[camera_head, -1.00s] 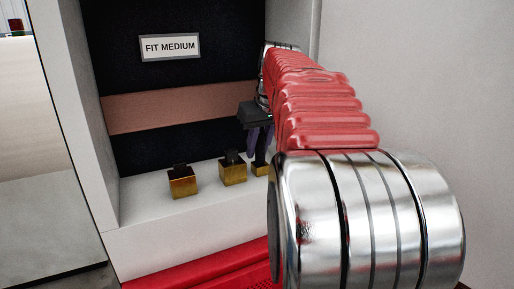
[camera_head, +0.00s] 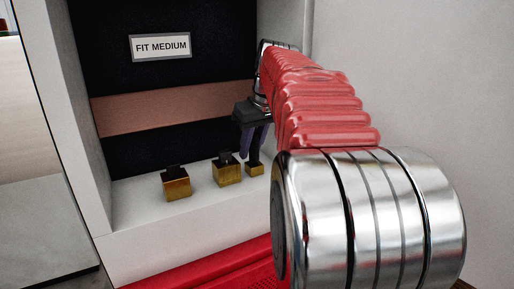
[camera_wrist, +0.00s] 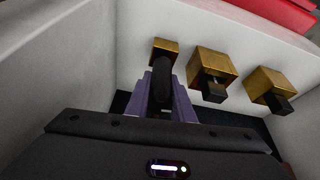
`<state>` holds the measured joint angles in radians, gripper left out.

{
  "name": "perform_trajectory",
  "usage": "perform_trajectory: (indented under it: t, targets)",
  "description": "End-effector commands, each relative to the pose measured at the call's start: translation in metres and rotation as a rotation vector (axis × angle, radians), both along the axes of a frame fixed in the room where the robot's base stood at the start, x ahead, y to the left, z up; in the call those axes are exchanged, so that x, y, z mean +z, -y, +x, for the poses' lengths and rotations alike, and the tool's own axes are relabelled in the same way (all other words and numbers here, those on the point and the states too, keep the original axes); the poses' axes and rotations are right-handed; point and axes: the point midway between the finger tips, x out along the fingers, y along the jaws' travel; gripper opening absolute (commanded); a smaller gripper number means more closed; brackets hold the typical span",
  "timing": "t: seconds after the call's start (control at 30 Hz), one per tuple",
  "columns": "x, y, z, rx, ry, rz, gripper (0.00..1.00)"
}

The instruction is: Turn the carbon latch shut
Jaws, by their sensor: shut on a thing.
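Three brass blocks with black upper parts stand in a row on a white ledge. The right one in the head view is the smallest brass block (camera_head: 255,170); it also shows at the left of the row in the wrist view (camera_wrist: 166,45). My gripper (camera_head: 250,154) comes down over it from above. In the wrist view, its purple fingers (camera_wrist: 162,84) are shut on the dark latch piece (camera_wrist: 163,73) that stands on this block. No marking tells which latch is carbon. The latch's exact angle is partly hidden by the fingers.
The middle brass block (camera_head: 227,173) stands close beside the gripped one; the left brass block (camera_head: 176,184) is farther off. Behind is a dark panel with a "FIT MEDIUM" sign (camera_head: 160,46). The white side wall (camera_wrist: 60,65) is near my gripper.

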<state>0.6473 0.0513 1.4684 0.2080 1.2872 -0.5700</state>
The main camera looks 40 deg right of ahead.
Motion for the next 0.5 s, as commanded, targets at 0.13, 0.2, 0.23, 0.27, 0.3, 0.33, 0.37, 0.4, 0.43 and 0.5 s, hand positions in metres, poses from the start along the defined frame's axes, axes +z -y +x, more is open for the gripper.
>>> perform_trajectory:
  t: [0.13, 0.2, 0.23, 0.27, 0.3, 0.33, 0.37, 0.4, 0.43, 0.5]
  targets:
    - [-0.0002, -0.0053, 0.0029, 0.025, -0.002, 0.003, 0.0]
    - [-0.0002, -0.0056, 0.0033, 0.027, -0.001, 0.003, 0.0]
    - [-0.0002, -0.0056, 0.0034, 0.027, -0.001, 0.003, 0.0]
    - [-0.0002, -0.0057, 0.0035, 0.027, -0.001, 0.003, 0.0]
    - [-0.0003, -0.0057, 0.0036, 0.027, -0.001, 0.003, 0.0]
    - [-0.0002, -0.0058, 0.0037, 0.027, -0.001, 0.003, 0.0]
    - [-0.0002, -0.0057, 0.0038, 0.027, -0.001, 0.003, 0.0]
    - [-0.0001, -0.0058, 0.0039, 0.027, 0.0, 0.003, 0.0]
    - [-0.0001, -0.0058, 0.004, 0.027, 0.0, 0.002, 0.23]
    - [-0.0001, -0.0057, 0.004, 0.028, 0.0, 0.002, 0.28]
